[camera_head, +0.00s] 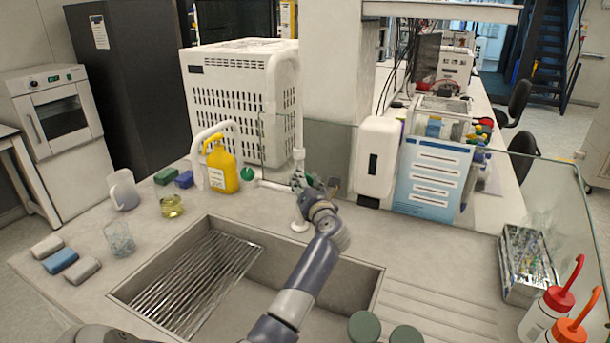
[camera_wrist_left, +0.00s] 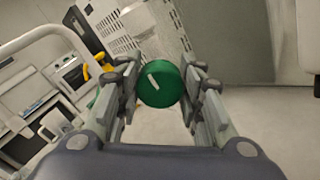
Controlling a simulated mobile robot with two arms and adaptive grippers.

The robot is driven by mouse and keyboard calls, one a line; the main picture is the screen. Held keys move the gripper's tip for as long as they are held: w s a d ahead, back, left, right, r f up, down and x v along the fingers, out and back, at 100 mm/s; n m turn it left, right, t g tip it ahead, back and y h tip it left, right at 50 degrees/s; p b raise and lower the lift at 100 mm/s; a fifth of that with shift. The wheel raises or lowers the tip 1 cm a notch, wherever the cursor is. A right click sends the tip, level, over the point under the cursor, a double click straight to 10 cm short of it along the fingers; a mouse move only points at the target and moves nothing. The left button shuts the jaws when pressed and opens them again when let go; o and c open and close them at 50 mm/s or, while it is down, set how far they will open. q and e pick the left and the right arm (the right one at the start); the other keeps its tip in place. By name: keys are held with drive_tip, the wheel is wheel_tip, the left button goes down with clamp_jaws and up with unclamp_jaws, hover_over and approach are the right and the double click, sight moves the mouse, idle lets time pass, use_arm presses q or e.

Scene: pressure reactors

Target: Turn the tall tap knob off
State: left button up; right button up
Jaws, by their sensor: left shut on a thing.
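The tall tap (camera_head: 299,158) is a thin white post behind the sink, with a thin arm reaching out to the left. Its round green knob (camera_wrist_left: 160,84) shows in the left wrist view, with a short white line on its face, slightly tilted from upright in the picture. My left gripper (camera_head: 304,184) reaches the tap at knob height; in the left wrist view its fingers (camera_wrist_left: 161,98) close on the knob from both sides. In the head view the gripper mostly hides this knob. Another green knob-like disc (camera_head: 247,174) sits further left. My right gripper is not in view.
The metal sink (camera_head: 330,283) lies below my arm. A yellow bottle (camera_head: 222,170), a glass beaker (camera_head: 119,239) and sponges (camera_head: 62,260) stand to the left. A white dispenser (camera_head: 376,158) and a glass panel (camera_head: 336,150) are close behind the tap.

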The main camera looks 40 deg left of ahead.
use_arm(q)
drive_tip(key=shift+f, duration=0.1)
idle(0.3)
drive_tip(key=o, duration=1.1)
drive_tip(key=v, duration=1.2)
drive_tip(key=shift+d, duration=0.1)
drive_tip(key=shift+f, duration=0.1)
